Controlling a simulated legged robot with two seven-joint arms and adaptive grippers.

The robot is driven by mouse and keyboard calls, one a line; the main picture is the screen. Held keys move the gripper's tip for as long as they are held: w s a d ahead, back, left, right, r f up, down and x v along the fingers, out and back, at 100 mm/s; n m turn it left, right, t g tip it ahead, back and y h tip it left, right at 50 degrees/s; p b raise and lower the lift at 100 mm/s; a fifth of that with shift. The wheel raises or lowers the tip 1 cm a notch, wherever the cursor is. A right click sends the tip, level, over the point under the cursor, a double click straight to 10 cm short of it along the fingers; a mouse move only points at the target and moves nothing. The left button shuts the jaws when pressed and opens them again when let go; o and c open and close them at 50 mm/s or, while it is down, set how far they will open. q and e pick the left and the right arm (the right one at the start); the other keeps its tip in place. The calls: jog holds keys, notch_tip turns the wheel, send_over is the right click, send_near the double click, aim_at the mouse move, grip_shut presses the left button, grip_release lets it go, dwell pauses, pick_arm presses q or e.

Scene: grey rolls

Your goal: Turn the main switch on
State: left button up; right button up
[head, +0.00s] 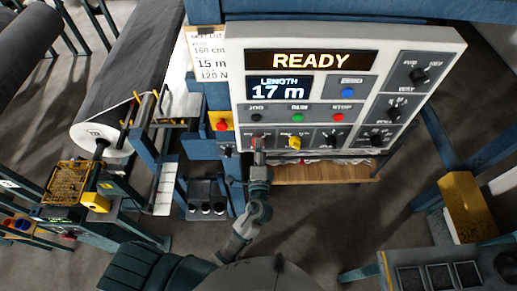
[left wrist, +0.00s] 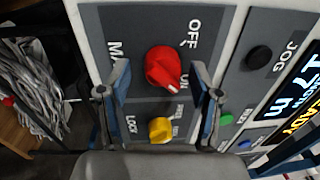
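The main switch is a red rotary knob (left wrist: 163,67) on the grey control panel (head: 235,85). In the left wrist view it has OFF at its upper right and ON at its right. A white mark shows on its lower-right edge, on the side nearer ON; its exact setting is hard to tell. My left gripper (head: 259,144) is at the panel's lower left and hides most of the knob in the head view. In the left wrist view the left gripper (left wrist: 162,78) is open, one finger on each side of the knob, with visible gaps. My right gripper is not in view.
A yellow knob (left wrist: 160,130) labelled LOCK sits beside the red one. A red emergency button (head: 222,125) is left of the panel. JOG, RUN and STOP buttons are above; the display (head: 311,60) reads READY. A grey roll (head: 120,75) stands at left.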

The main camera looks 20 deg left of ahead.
pick_arm(q)
jog(key=v, duration=1.2)
jog(key=shift+f, duration=0.15)
